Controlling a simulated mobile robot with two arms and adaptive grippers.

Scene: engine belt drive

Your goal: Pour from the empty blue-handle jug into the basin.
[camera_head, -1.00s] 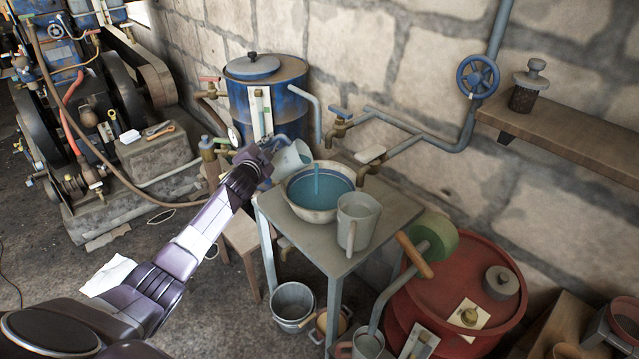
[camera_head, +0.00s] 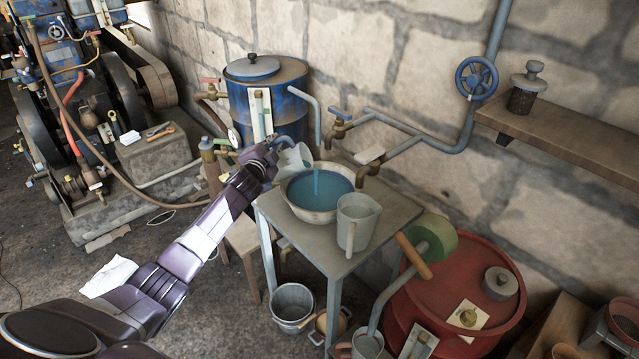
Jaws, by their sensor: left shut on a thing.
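My left gripper (camera_head: 272,152) is shut on a pale grey jug (camera_head: 294,158), at the left rim of the basin. The jug is tilted, its mouth toward the basin; its handle is hidden by the gripper, so I cannot see its colour. The pale basin (camera_head: 299,207) sits on a small grey metal table and holds blue water. My right gripper is not in view.
A second grey jug (camera_head: 356,222) stands upright on the table (camera_head: 327,251), right of the basin. Brass taps (camera_head: 341,127) and wall pipes are behind. A blue drum (camera_head: 288,88) stands behind the gripper, a red drum (camera_head: 455,285) at right. A bucket (camera_head: 292,304) is on the floor.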

